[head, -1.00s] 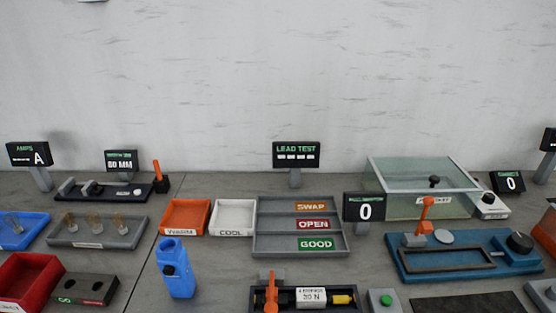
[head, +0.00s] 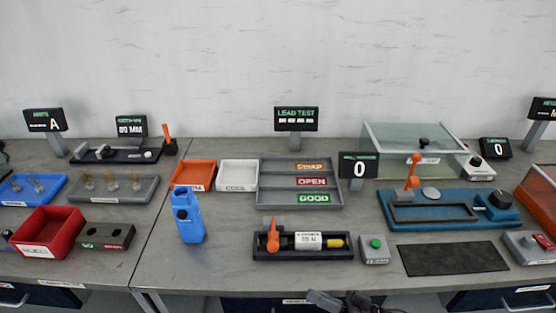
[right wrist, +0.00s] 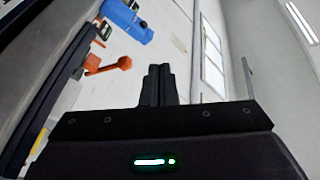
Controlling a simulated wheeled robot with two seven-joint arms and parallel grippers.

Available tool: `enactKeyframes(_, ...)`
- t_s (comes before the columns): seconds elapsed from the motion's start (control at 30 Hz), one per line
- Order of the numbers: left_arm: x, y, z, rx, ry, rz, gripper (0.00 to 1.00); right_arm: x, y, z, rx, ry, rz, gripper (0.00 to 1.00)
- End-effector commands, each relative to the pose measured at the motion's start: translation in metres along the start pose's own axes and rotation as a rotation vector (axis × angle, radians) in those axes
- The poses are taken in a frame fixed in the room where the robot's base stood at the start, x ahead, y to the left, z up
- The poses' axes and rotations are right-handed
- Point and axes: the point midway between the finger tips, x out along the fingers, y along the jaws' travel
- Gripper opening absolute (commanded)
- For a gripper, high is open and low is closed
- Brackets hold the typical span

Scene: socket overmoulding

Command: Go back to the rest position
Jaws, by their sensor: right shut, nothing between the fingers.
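My right gripper (head: 345,302) shows at the bottom edge of the head view, in front of the table's front edge and below the pull-test fixture. In the right wrist view its two dark fingers (right wrist: 158,85) are together with nothing between them. My left gripper is in neither view.
The grey table (head: 225,265) holds a blue bottle-like device (head: 187,215), a black fixture with an orange lever (head: 303,255), a green-button box (head: 375,250), a black mat (head: 452,258), a blue press base (head: 447,222) and a red bin (head: 46,232). The front middle-left is clear.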

Motion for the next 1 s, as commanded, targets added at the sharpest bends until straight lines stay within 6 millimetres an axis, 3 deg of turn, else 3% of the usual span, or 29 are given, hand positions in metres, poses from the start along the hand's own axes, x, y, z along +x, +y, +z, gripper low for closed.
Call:
enactKeyframes(0.27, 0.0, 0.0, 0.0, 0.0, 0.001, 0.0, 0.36, 0.021, 0.018, 0.008, -0.173, -0.072, 0.213, 0.0)
enactKeyframes(0.47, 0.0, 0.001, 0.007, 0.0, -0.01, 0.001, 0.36, 0.026, 0.038, 0.003, -0.333, -0.172, 0.5, 0.0)
enactKeyframes(0.57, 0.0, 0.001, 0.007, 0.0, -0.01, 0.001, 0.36, 0.015, 0.048, -0.004, -0.39, -0.251, 0.69, 0.0)
enactKeyframes(0.7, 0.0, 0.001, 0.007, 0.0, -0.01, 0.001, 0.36, -0.016, 0.051, -0.012, -0.397, -0.387, 0.942, 0.0)
enactKeyframes(1.0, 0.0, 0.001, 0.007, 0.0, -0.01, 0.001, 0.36, -0.084, 0.02, -0.006, -0.235, -0.662, 1.24, 0.0)
